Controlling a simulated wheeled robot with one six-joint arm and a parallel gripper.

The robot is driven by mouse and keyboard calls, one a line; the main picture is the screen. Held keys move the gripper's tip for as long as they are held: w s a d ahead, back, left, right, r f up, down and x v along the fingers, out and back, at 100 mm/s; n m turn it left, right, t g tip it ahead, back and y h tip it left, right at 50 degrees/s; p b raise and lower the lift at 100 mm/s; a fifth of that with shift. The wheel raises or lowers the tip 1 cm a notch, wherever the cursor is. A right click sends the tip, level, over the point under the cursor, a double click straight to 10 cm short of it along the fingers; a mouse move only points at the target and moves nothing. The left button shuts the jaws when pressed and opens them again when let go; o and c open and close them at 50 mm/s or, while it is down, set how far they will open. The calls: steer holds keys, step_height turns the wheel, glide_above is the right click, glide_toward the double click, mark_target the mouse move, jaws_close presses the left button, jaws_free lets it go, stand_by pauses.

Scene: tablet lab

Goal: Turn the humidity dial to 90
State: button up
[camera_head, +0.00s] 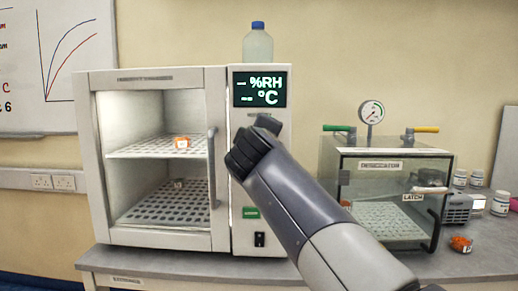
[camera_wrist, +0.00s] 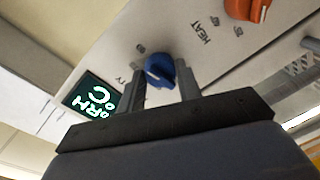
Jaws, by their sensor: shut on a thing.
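A blue dial (camera_wrist: 159,70) sits on the pale front panel in the wrist view, beside a label of which only "TY" is legible. My gripper (camera_wrist: 161,76) has one finger on each side of this dial and is shut on it. The dial's pointer position against a scale cannot be read. In the head view my arm covers the panel and hides the dial. The display (camera_head: 259,89) on the humidity chamber shows dashes before %RH and °C; it also shows tilted in the wrist view (camera_wrist: 92,98).
An orange dial (camera_wrist: 248,8) marked HEAT is near the blue one. The chamber (camera_head: 155,75) has a glass door with a handle (camera_head: 212,165). A green-labelled control (camera_head: 251,212) and a black switch (camera_head: 259,239) sit low on its panel. A desiccator (camera_head: 386,163) stands to the right.

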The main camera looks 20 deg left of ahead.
steer(key=shift+f+m+b, duration=0.1)
steer(key=shift+m+b, duration=0.35)
steer(key=shift+m, duration=0.35)
steer(key=o, duration=1)
steer(key=b+v, duration=0.1)
steer(key=v, duration=0.9)
steer(key=shift+s+d+b, duration=0.15)
steer(key=shift+s+b, duration=0.15)
steer(key=shift+s, duration=0.1)
